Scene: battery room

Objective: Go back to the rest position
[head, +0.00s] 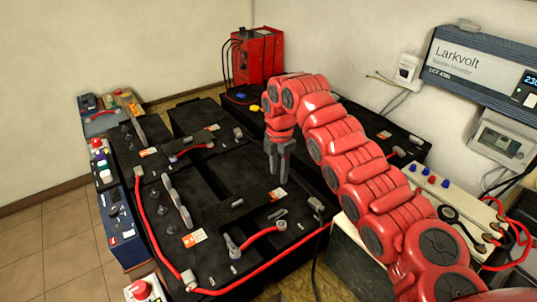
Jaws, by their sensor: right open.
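My right arm is red and comes in from the lower right, arching over the black battery bank (225,180). My right gripper (277,170) points down above the bank's middle right part. Its dark fingers are open and nothing shows between them. My left gripper and left arm are not in this view.
Red cables (150,232) run along the bank's left and front edges. A red box-shaped unit (258,56) stands at the back. Boxes and small items line the left side. A Larkvolt unit (480,68) hangs on the right wall. Tiled floor (50,250) is clear at left.

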